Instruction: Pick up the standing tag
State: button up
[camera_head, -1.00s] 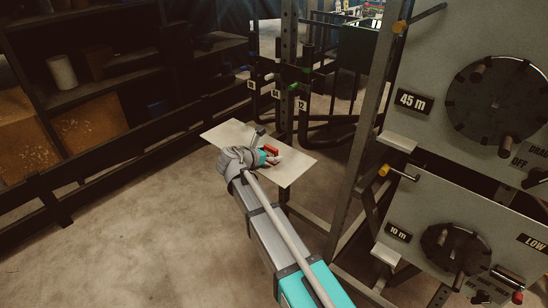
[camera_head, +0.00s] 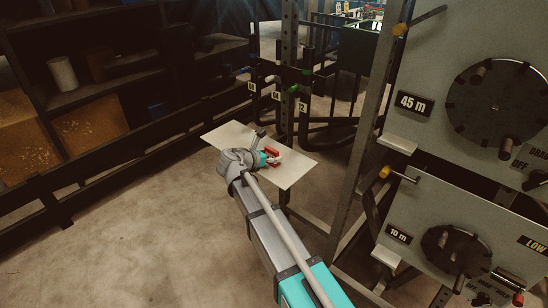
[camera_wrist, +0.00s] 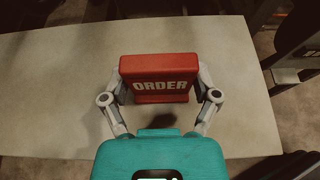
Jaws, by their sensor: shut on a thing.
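The tag is a red block (camera_wrist: 160,66) with the white word ORDER on its face, standing upright in the wrist view. In the head view the same red tag (camera_head: 272,152) shows small, partly hidden by the gripper. My gripper (camera_wrist: 160,84) has one finger against each side of the tag and is shut on it. In the head view my gripper (camera_head: 271,158) is low over the pale board. I cannot tell whether the tag's base touches the board.
The pale board (camera_head: 226,136) is otherwise mostly clear. Behind it stands a rack with dark hooks and numbered labels (camera_head: 276,96). Grey panels with dials (camera_head: 500,95) stand to the right. Dark shelves with boxes (camera_head: 90,130) are at the left.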

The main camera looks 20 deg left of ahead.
jog(key=shift+r, duration=0.15)
notch_tip(320, 180, up, 2)
jog(key=shift+p, duration=1.1)
jog(key=s+a+r+p, duration=0.2)
jog(key=s+r+p, duration=0.8)
jog(key=s, duration=0.3)
jog(key=shift+s+r+p, duration=0.3)
jog(key=shift+s+r, duration=0.05)
jog(key=shift+s, duration=0.05)
jog(key=shift+w+a, duration=0.1)
